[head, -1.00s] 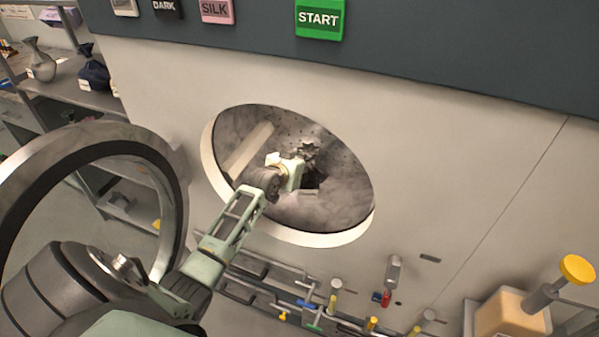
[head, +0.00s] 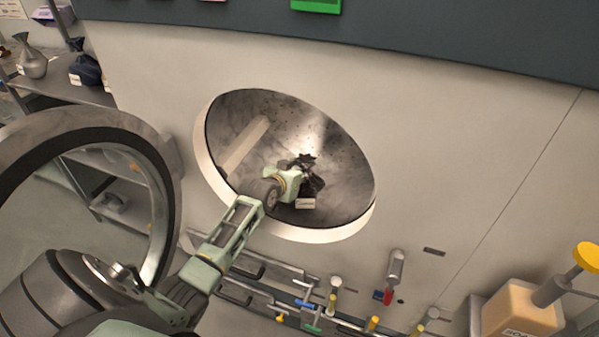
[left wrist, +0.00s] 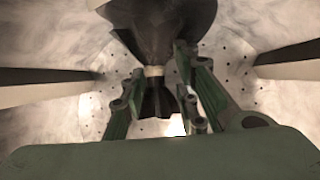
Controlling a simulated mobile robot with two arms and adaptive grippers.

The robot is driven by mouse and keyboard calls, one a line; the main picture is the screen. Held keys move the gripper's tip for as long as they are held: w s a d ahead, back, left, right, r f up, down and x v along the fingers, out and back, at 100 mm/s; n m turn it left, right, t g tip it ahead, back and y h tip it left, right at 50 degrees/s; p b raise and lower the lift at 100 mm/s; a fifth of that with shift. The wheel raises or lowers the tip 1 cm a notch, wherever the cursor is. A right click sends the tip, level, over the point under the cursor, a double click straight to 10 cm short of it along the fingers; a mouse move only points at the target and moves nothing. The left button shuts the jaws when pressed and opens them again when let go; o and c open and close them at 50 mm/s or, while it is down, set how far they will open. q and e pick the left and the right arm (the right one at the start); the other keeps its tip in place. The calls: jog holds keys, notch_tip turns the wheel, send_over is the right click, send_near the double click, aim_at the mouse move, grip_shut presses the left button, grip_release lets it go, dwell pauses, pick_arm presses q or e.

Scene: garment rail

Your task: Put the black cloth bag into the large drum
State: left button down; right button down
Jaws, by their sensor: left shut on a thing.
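The large drum (head: 340,150) is a perforated metal drum behind a round opening in the pale machine front. The black cloth bag (head: 313,181) is inside the opening, with a gathered top and a pale tag. My left gripper (head: 298,180) reaches through the opening and is shut on the bag. In the left wrist view the bag (left wrist: 165,30) hangs between the fingers (left wrist: 158,95), gripped near a light tie at its neck. The drum wall (left wrist: 240,70) surrounds it there. Whether the bag touches the drum is unclear. My right gripper is not in view.
The round open door (head: 165,160) stands left of the opening, close to my left arm. Valves and pipes (head: 310,300) run below it. A shelf at left holds a grey bag (head: 32,62) and a dark blue bag (head: 85,68). A tan box (head: 520,308) is at lower right.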

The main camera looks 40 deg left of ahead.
pick_arm(q)
jog(key=shift+r, duration=0.1)
jog(key=c, duration=1.3)
grip_release()
jog(key=shift+c, duration=0.2)
jog(key=shift+o, duration=0.3)
jog(key=v, duration=1.2)
